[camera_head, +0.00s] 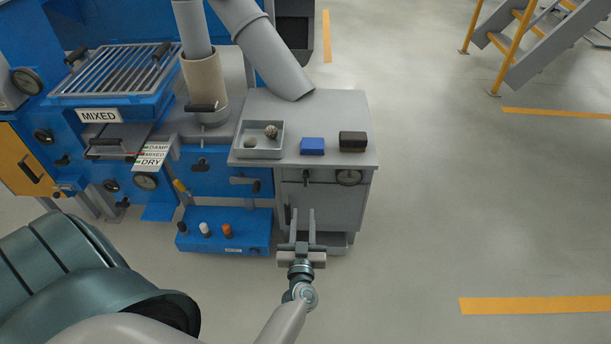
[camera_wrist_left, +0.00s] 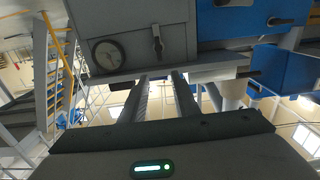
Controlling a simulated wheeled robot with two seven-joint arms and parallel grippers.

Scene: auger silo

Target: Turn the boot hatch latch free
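A grey cabinet front (camera_head: 330,206) stands below the worktop and carries a small dark latch (camera_head: 306,179), beside a round gauge (camera_head: 348,177). In the left wrist view, which looks upside down, the dark latch (camera_wrist_left: 157,40) sits on the grey panel (camera_wrist_left: 140,18), with the gauge (camera_wrist_left: 108,55) to its left. My left gripper (camera_head: 303,222) is in front of the cabinet, below the latch in the picture. Its two fingers are apart, with nothing seen between them; they also show in the wrist view (camera_wrist_left: 162,88). They look clear of the latch. My right gripper is not in view.
The worktop (camera_head: 240,118) holds a grey tray (camera_head: 262,154) with two lumps, a blue block (camera_head: 312,146) and a dark block (camera_head: 352,141). A blue rack (camera_head: 222,246) with small bottles stands left of my gripper. Open floor lies to the right.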

